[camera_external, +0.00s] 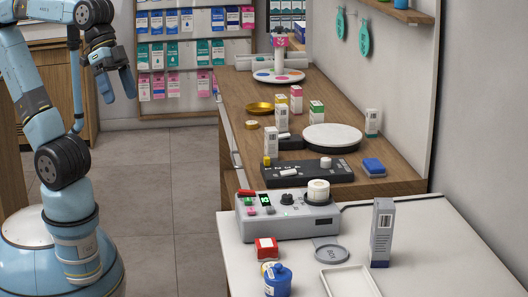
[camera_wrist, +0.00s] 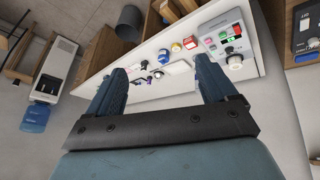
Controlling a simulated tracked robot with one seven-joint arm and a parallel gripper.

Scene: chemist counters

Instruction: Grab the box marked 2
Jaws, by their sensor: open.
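Several small upright boxes stand on the wooden counter in the external view: a white box (camera_external: 271,142), another white box with a yellow top (camera_external: 281,110), a pink one (camera_external: 296,99), a green-topped one (camera_external: 316,111) and a white one (camera_external: 372,123) by the wall. A taller grey box (camera_external: 382,232) stands on the white counter. I cannot read a 2 on any of them. My gripper (camera_external: 119,92) is open and empty, hanging in the air well left of the counters. In the wrist view its two fingers (camera_wrist: 160,78) are spread with nothing held.
The white counter (camera_external: 440,255) holds a grey device (camera_external: 290,214), a red box (camera_external: 266,248), a blue jar (camera_external: 278,280) and a white tray (camera_external: 350,281). The wooden counter also bears a black panel (camera_external: 300,174) and a round white plate (camera_external: 332,137). The floor between my base and the counters is clear.

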